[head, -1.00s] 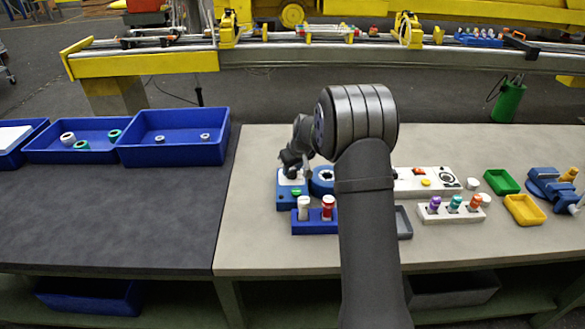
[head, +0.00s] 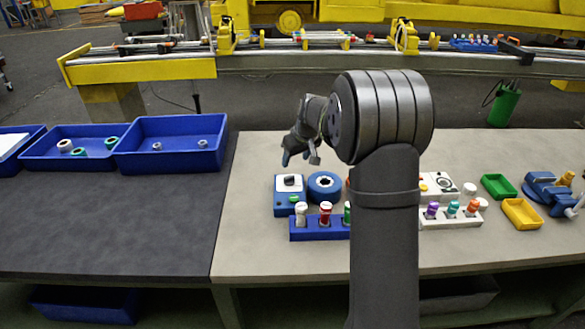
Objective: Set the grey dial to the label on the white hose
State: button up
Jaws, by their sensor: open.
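A small blue box (head: 282,208) with a white top carries a dark grey dial (head: 289,181) and a green button below it. The dial's setting is too small to read. My gripper (head: 300,159) is open and empty, raised above and behind this box, apart from the dial. I cannot make out a white hose or its label. A white-topped piece (head: 301,211) stands in the blue rack (head: 318,230) in front of the box, but I cannot tell what it is.
A blue ring-shaped part (head: 324,186) sits right of the box. My arm hides part of a white panel (head: 440,185). A rack of coloured pieces (head: 450,218), green tray (head: 497,187), yellow tray (head: 523,213) and blue vise (head: 550,190) stand right. Blue bins (head: 170,157) are at left.

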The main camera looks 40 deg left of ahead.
aim_at(289, 176)
jog(key=v, duration=0.7)
jog(key=shift+r, duration=0.15)
jog(key=shift+d, duration=0.1)
jog(key=x, duration=1.7)
jog(key=shift+f, duration=0.2)
